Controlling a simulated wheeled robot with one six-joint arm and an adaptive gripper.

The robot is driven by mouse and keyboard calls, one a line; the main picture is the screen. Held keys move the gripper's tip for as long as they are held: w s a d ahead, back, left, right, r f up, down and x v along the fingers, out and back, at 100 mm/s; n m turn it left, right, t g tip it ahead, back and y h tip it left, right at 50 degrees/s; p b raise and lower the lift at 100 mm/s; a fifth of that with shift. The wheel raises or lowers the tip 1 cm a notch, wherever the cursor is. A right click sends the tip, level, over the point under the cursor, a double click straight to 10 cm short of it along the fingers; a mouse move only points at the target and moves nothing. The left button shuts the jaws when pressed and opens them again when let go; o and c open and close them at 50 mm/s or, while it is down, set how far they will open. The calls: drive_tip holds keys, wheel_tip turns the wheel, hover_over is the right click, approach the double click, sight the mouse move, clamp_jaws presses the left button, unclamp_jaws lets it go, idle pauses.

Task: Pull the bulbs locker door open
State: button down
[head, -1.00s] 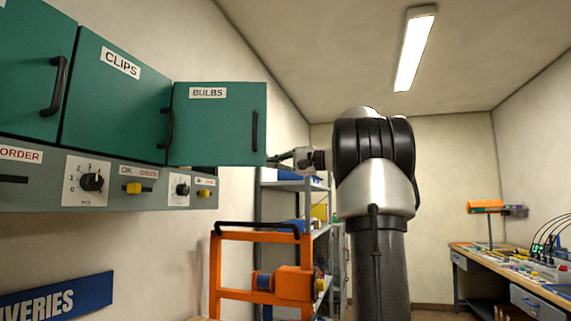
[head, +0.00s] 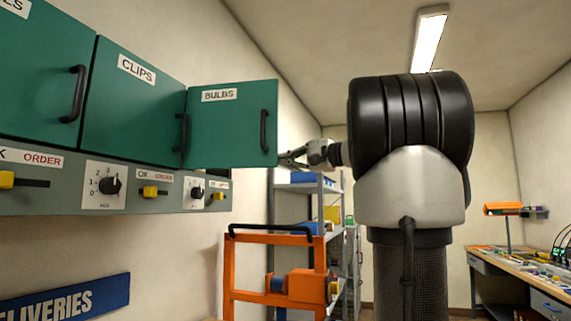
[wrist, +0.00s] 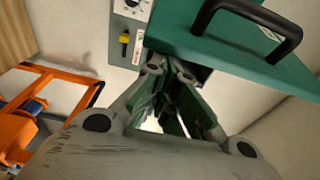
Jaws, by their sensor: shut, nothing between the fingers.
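The green bulbs locker door (head: 225,130) stands swung out from the wall cabinet, with its white BULBS label and black handle (head: 264,131) facing me. Its hinge side is at the left, next to the clips door. My gripper (head: 283,158) is at the door's lower right free edge, clear of the handle, and partly hidden behind that edge. In the wrist view the shut, empty fingers (wrist: 172,88) lie beside the door's edge, and the door (wrist: 225,62) with its handle (wrist: 255,25) is above right. I cannot tell whether they touch it.
The closed clips door (head: 137,105) adjoins at left, above a grey panel (head: 60,199) with knobs and sliders. An orange frame (head: 270,238) and a grey shelf unit (head: 310,187) stand below and behind my gripper. A workbench (head: 500,270) is at right.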

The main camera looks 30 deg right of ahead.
drive_tip(key=s+a+m+t+h, duration=0.1)
drive_tip(key=s+a+m+h, duration=0.1)
drive_tip(key=s+a, duration=0.4)
drive_tip(key=shift+s+h, duration=0.35)
drive_tip(key=shift+h, duration=0.25)
drive_tip(key=shift+a+f, duration=0.1)
